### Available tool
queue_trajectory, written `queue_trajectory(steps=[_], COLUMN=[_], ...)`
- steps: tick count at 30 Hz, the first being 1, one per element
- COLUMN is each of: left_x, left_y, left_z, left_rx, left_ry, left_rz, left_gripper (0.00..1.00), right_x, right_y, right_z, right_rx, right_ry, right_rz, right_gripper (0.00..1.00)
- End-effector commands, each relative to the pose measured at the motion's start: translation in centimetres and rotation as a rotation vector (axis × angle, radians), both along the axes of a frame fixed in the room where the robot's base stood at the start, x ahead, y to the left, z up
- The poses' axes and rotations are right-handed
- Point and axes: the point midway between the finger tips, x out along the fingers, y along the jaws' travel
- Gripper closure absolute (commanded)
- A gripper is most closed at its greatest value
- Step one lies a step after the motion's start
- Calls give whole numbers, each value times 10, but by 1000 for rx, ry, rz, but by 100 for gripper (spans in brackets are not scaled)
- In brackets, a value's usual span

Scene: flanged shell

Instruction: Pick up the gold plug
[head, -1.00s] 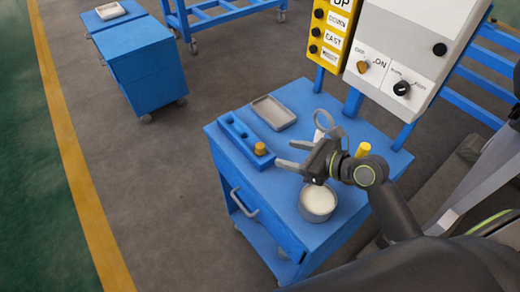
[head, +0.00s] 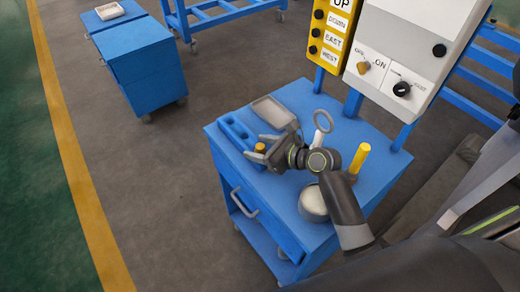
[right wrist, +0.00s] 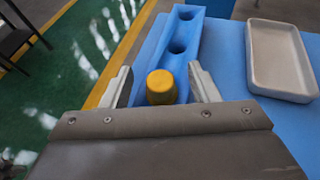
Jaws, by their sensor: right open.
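The gold plug (right wrist: 161,87) stands upright in the near end of a blue holder block (right wrist: 184,32), which has two empty round holes beyond it. In the right wrist view my right gripper (right wrist: 162,84) is open, with one finger on each side of the plug and a gap on both sides. In the head view the plug's top (head: 260,147) shows at my right gripper (head: 260,149), which lies over the near end of the block (head: 235,133). My left gripper is not in view.
A grey tray (head: 272,112) lies beside the block on the blue cart (head: 300,97). A round pot (head: 313,204), a yellow cylinder (head: 360,157) and a grey ring on a stand (head: 323,122) are nearby. A control panel (head: 400,50) stands behind.

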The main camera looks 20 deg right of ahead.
Motion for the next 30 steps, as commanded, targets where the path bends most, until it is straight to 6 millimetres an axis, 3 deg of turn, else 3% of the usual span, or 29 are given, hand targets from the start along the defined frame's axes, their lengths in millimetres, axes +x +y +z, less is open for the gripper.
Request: queue_trajectory(steps=[3, 14, 23, 30], left_x=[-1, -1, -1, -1], left_y=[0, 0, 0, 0], left_z=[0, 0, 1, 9], left_rx=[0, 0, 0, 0], left_ry=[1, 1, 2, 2], left_rz=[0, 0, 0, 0], left_gripper=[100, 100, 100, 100], right_x=[0, 0, 0, 1], right_y=[0, -1, -1, -1], right_z=[0, 0, 7, 51], right_rx=[0, 0, -1, -2], right_ry=[0, 0, -3, -8], right_rz=[-1, -1, 0, 0], right_gripper=[45, 92, 93, 93])
